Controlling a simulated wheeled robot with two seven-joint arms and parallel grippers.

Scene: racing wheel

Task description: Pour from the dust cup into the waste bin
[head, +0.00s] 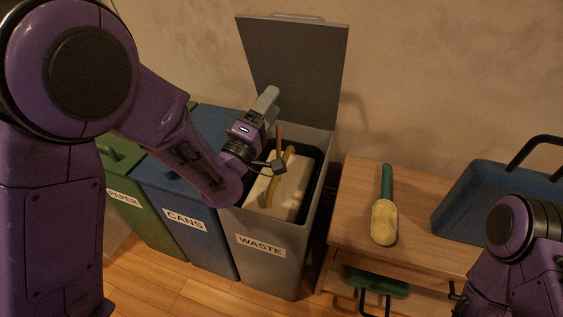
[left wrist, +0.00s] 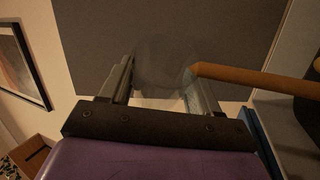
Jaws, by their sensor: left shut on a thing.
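The waste bin (head: 266,240) is grey, labelled WASTE, and its lid (head: 293,70) stands open against the wall. My left gripper (head: 266,100) is above the bin's opening, in front of the raised lid. In the left wrist view its fingers (left wrist: 158,70) are apart with a faint, see-through rounded thing between them, which looks like the dust cup (left wrist: 163,58). The cup's tilt and contents are too faint to tell.
Inside the bin are a cream block (head: 292,190) and a brown stick (head: 279,133). The blue CANS bin (head: 185,222) and green PAPER bin (head: 130,205) stand left.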

